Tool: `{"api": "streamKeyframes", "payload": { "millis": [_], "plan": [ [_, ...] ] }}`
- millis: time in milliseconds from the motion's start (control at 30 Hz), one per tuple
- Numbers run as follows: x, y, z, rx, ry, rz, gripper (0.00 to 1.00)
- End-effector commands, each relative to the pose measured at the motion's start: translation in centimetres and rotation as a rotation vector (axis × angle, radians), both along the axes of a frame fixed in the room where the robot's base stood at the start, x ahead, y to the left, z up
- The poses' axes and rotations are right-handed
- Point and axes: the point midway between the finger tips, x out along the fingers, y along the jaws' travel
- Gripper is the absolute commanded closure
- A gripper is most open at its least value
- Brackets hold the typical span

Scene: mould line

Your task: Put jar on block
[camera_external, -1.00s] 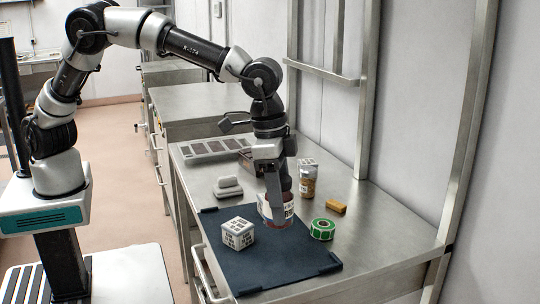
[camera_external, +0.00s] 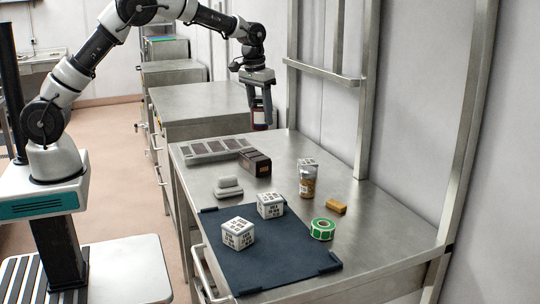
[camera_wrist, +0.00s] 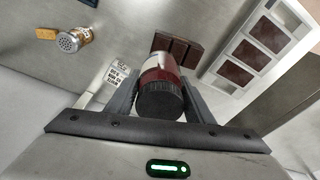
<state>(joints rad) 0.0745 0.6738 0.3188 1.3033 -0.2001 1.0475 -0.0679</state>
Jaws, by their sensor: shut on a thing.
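My gripper (camera_external: 261,98) is shut on a jar (camera_external: 260,119) with dark red contents, a pale label and a black lid. It holds the jar high above the back of the steel bench. In the wrist view the jar (camera_wrist: 160,72) sits between the fingers, black lid toward the camera. One white printed block (camera_external: 238,234) stands on the dark mat, and a second white printed block (camera_external: 270,206) stands at the mat's back edge. Part of a white printed block (camera_wrist: 117,76) shows beside a finger in the wrist view; I cannot tell which one.
A shaker (camera_external: 307,184), green tape roll (camera_external: 322,229), yellow piece (camera_external: 336,207) and grey stacked item (camera_external: 228,187) stand around the dark mat (camera_external: 270,262). The mat's front is clear.

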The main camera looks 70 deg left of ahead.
Motion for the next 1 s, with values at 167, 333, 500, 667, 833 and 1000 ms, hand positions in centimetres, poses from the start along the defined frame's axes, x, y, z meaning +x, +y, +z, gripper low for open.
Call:
{"api": "streamKeyframes", "payload": {
  "millis": [167, 333, 500, 667, 833, 1000],
  "plan": [
    [-0.5, 3.5, 0.3, 0.000, -0.001, 0.065, 0.82],
    [-0.7, 4.0, -2.3, 0.000, 0.003, 0.075, 0.82],
    [-0.7, 4.0, -5.1, 0.000, 0.001, 0.074, 0.82],
    [-0.6, 3.9, -6.2, 0.000, -0.001, 0.074, 0.82],
    [-0.6, 3.9, -8.5, 0.000, 0.001, 0.074, 0.82],
    [-0.6, 3.9, -9.6, 0.001, -0.002, 0.073, 0.82]
  ]
}}
